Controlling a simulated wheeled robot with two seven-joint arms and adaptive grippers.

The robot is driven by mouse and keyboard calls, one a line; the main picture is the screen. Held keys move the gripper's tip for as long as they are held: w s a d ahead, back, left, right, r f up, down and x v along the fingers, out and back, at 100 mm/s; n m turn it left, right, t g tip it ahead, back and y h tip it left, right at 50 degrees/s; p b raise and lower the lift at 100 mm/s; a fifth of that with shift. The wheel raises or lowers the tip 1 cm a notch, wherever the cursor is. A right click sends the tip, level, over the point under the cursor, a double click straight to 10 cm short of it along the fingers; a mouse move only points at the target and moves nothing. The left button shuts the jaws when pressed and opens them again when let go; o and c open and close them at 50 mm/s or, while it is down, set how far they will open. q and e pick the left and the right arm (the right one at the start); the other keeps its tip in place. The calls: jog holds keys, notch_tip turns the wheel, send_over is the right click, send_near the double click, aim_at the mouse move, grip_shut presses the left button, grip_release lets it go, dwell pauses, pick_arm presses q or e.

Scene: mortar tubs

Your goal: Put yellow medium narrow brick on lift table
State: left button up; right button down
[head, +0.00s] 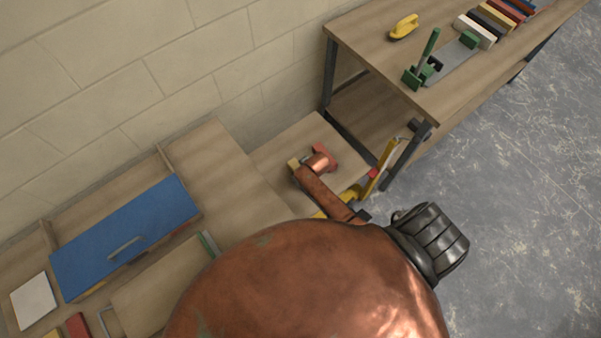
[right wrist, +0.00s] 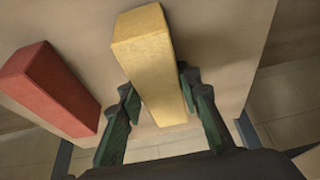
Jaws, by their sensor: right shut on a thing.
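In the right wrist view, my right gripper (right wrist: 160,110) is shut on a yellow brick (right wrist: 147,60), one green finger on each side. A red brick (right wrist: 50,88) lies to its left, apart from it, on a wooden surface. In the head view, the lift table's wooden top (head: 278,153) shows beside its yellow frame (head: 379,164). A small yellow end (head: 293,164) and a red end (head: 320,149) show there by my arm, which hides most of both. Whether the yellow brick touches the top I cannot tell. My left gripper is not in view.
A wooden bench (head: 380,58) at the upper right holds a yellow-handled tool (head: 404,26), a green tool (head: 422,70) and a row of several coloured bricks. A blue-lidded box (head: 125,235) stands on the left worktop (head: 215,165). Concrete floor is open at right.

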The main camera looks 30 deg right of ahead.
jog(key=shift+w+f, duration=0.1)
jog(key=shift+f, duration=0.2)
jog(key=c, duration=1.7)
grip_release()
jog(key=o, duration=0.4)
jog(key=shift+f, duration=0.1)
jog(key=shift+s, duration=0.2)
jog(key=v, duration=1.2)
jog(key=shift+w, duration=0.15)
